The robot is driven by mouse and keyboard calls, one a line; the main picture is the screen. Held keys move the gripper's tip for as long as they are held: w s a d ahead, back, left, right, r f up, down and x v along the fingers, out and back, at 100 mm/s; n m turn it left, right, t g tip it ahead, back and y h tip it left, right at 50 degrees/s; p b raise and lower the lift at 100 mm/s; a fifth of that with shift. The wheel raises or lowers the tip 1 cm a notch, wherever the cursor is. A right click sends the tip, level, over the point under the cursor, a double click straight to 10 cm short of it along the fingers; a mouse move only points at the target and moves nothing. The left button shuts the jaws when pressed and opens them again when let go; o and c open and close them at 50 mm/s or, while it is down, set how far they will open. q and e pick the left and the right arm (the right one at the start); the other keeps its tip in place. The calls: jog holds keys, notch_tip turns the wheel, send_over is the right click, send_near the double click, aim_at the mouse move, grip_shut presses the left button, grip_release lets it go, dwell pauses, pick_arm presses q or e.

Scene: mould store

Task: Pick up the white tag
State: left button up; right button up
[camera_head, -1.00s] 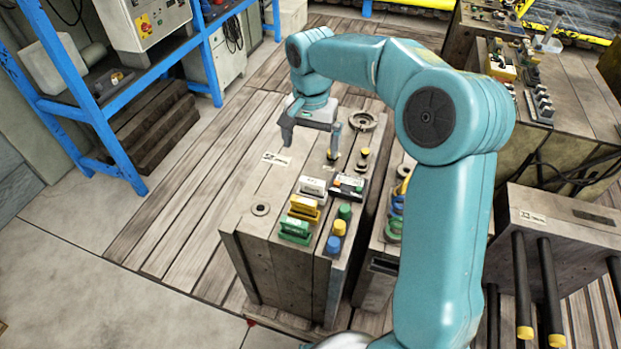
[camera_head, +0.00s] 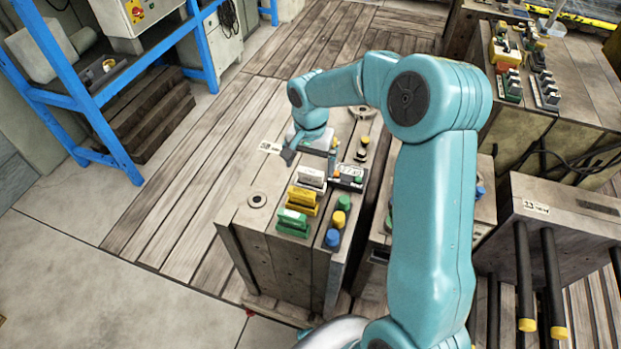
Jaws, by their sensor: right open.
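The white tag (camera_head: 311,178) stands on top of the near grey mould block (camera_head: 240,215), behind a yellow tag (camera_head: 303,197) and a green tag (camera_head: 292,221) in a row. My right gripper (camera_head: 310,161) points down just behind and above the white tag. Its two fingers are wide apart, one on the left and one on the right, with nothing seen between them. I cannot tell whether a finger touches the tag. My left gripper is not in view.
A black-based item with a white face (camera_head: 349,176) stands close right of the white tag. Green, yellow and blue round caps (camera_head: 339,219) stand in front of it. A blue rack (camera_head: 110,160) is at left. Plank floor (camera_head: 170,230) is clear.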

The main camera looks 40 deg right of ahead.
aim_at(310, 171)
notch_tip(310, 171, down, 4)
jog(key=shift+d+f, duration=0.1)
jog(key=shift+d, duration=0.05)
jog(key=c, duration=1.1)
jog(key=shift+w, duration=0.1)
notch_tip(310, 171, up, 20)
jog(key=shift+r+p, duration=0.15)
jog(key=shift+p, duration=0.85)
